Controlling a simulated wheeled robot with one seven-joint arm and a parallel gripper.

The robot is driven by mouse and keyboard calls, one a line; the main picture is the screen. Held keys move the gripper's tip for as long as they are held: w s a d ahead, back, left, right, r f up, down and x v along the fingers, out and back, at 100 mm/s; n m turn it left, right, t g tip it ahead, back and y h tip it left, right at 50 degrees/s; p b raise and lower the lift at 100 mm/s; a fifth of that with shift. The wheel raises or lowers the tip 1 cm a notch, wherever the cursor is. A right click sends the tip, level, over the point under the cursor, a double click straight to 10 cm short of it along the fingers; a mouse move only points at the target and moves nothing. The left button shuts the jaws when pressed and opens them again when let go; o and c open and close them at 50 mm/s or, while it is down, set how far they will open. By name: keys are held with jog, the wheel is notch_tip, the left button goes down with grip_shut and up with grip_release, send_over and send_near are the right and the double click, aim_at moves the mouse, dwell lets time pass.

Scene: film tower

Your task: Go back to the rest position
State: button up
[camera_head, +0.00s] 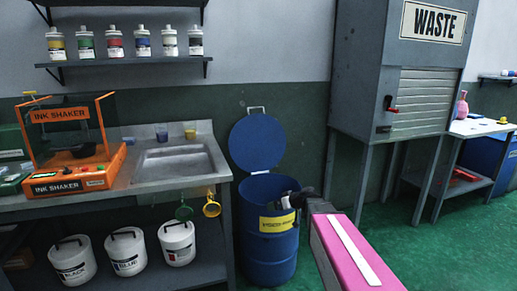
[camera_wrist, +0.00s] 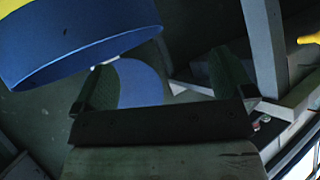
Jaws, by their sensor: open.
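My gripper (camera_wrist: 165,75) is open in the wrist view, its two dark green-grey fingers wide apart with nothing between them. In the head view my arm reaches forward from the lower right, and my gripper (camera_head: 297,199) is at the right side of the blue barrel's rim. The blue barrel (camera_head: 268,251) has a yellow label and its round lid (camera_head: 257,143) stands open. Dark and pale shapes show at its mouth; I cannot tell what they are. In the wrist view the barrel (camera_wrist: 80,40) fills the upper left.
A bench with a sink (camera_head: 178,161) and an orange ink shaker (camera_head: 68,150) stands left of the barrel. White buckets (camera_head: 126,252) stand below it. A grey waste cabinet (camera_head: 400,85) on legs stands to the right. Green floor (camera_head: 410,250) is open at the lower right.

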jog(key=s+d+f+m+g+h, duration=0.2)
jog(key=s+d+f+h, duration=0.1)
jog(key=s, duration=0.4)
jog(key=s+d+f+m+g+h, duration=0.2)
jog(key=s+d+f+m+h, duration=0.1)
jog(key=s, duration=0.4)
jog(key=s+d+f+m+g+h, duration=0.2)
jog(key=s+d+f+g+h, duration=0.1)
jog(key=s, duration=0.4)
jog(key=shift+d+f, duration=0.15)
jog(key=shift+d, duration=0.2)
